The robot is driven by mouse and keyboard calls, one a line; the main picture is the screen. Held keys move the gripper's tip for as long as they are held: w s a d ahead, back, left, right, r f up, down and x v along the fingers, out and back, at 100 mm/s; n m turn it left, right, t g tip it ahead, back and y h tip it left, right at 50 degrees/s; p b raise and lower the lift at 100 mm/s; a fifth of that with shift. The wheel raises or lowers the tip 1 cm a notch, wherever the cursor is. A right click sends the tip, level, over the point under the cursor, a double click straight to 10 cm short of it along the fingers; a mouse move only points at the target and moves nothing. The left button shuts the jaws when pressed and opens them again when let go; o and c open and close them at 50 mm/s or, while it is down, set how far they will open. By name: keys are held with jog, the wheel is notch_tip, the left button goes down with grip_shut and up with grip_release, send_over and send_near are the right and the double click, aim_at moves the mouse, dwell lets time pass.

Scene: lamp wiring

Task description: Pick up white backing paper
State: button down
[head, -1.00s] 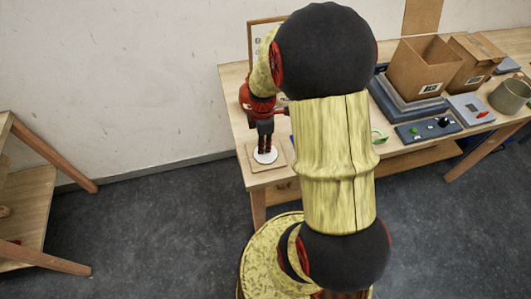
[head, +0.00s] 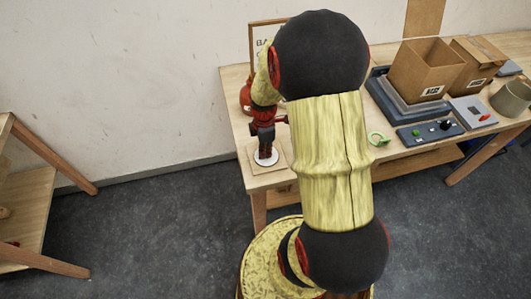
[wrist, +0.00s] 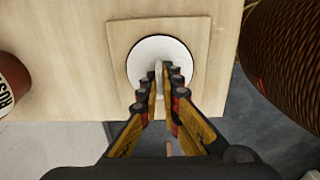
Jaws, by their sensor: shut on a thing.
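The white backing paper (wrist: 150,48) is a round white disc on a square wooden board (wrist: 117,40) near the table's front edge. It also shows in the head view (head: 272,160), low at the table's left end. My gripper (wrist: 166,72) points down over the disc. Its fingers are close together, with a narrow white strip between the tips, so it is shut on the paper. In the head view my gripper (head: 266,153) is at the disc, which still lies at board level. The fingers hide part of the disc.
A red container (wrist: 10,80) stands left of the board. To the right on the table are a green ring (head: 378,139), a dark control panel (head: 430,130), cardboard boxes (head: 425,68) and a grey-beige pot (head: 510,97). A framed sign (head: 258,40) stands behind.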

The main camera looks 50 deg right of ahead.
jog(key=shift+r, duration=0.15)
jog(key=shift+r, duration=0.2)
jog(key=r+p, duration=0.1)
jog(key=r, duration=0.2)
jog(key=shift+s+d+r, duration=0.1)
jog(key=shift+s+r, duration=0.1)
jog(key=s+d+r+p, duration=0.3)
jog(key=s+r+p, duration=0.5)
jog(key=s+r, duration=0.5)
jog(key=shift+r, duration=1)
